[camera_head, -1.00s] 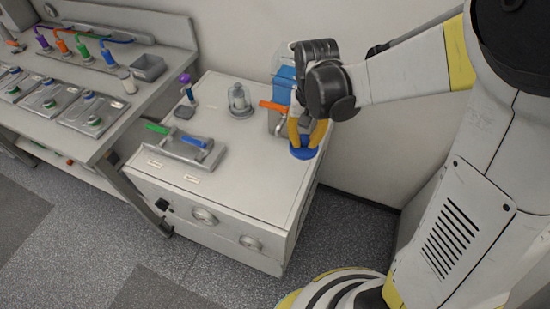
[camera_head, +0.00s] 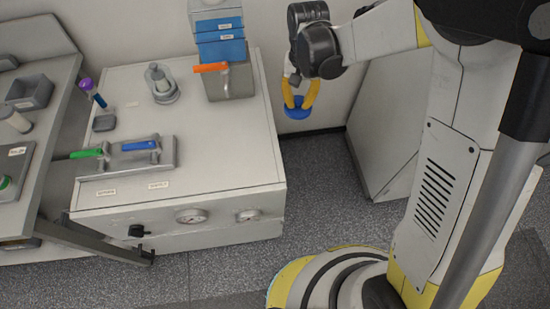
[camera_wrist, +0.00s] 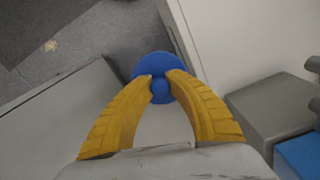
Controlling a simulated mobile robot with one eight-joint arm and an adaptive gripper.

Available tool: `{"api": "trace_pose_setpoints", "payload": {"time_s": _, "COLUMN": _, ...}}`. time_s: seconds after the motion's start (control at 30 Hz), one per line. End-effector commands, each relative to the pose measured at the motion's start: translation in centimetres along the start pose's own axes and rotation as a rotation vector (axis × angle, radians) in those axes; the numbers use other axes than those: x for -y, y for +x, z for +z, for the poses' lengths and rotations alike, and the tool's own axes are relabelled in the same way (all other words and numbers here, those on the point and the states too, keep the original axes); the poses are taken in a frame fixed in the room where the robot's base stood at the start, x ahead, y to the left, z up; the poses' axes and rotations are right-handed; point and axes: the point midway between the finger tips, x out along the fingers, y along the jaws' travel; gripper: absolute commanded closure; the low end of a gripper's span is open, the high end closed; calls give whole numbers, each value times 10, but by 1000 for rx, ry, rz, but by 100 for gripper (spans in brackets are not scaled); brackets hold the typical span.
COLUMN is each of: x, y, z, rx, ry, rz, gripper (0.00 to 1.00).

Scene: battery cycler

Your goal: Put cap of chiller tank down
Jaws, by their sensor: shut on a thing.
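My gripper (camera_head: 300,98) has yellow fingers and is shut on the blue round cap (camera_head: 297,112). In the wrist view the fingertips (camera_wrist: 160,77) pinch the knob at the middle of the cap (camera_wrist: 163,60). In the head view the gripper and cap are in the air, to the right of the white cabinet's right edge. The chiller tank is not clearly identifiable; a grey box with an orange-handled valve (camera_head: 210,68) stands at the back right of the cabinet top, with blue boxes (camera_head: 221,48) behind it.
The white cabinet top (camera_head: 215,125) has free room at its middle and right. A glass-domed part (camera_head: 160,84), a grey plate with green and blue handles (camera_head: 128,157) and a purple-capped tool (camera_head: 92,92) stand on it. A grey-white panel (camera_head: 385,140) stands at the right.

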Motion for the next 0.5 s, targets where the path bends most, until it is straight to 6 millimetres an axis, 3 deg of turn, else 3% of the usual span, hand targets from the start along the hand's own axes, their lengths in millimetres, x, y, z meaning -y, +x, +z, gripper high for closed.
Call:
{"api": "trace_pose_setpoints", "payload": {"time_s": 0.03, "x": 19, "y": 1, "z": 0, "rx": 0, "ry": -1, "rz": 0, "gripper": 98}}
{"api": "trace_pose_setpoints", "payload": {"time_s": 0.2, "x": 60, "y": 1, "z": 3, "rx": 1, "ry": 17, "rz": 1, "gripper": 98}}
{"api": "trace_pose_setpoints", "payload": {"time_s": 0.37, "x": 76, "y": 8, "z": 14, "rx": 2, "ry": 25, "rz": 1, "gripper": 98}}
{"api": "trace_pose_setpoints", "payload": {"time_s": 0.5, "x": 82, "y": 29, "z": 44, "rx": 2, "ry": 23, "rz": 1, "gripper": 98}}
